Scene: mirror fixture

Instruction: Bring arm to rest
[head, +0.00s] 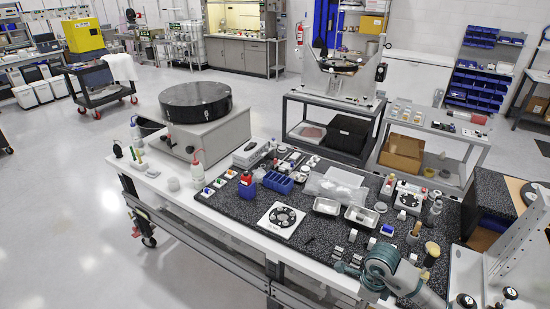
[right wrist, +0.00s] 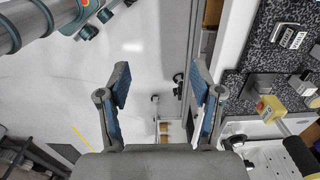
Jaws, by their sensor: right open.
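My right gripper (right wrist: 160,72) is open in the right wrist view, its two blue-padded fingers wide apart with nothing between them. Pale floor shows between and beyond the fingers. The edge of a bench with a speckled dark top (right wrist: 262,48) lies to the right of the fingers, apart from them. In the head view a grey and teal arm part (head: 385,268), apparently mine, is at the lower right over the bench's front edge. I cannot make out the right gripper's fingers there. My left gripper is in neither view.
The bench's dark slab (head: 325,235) carries trays, bottles and small blocks. A large black disc (head: 195,100) sits on a pale box at the bench's left end. Open floor (head: 60,200) is at left.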

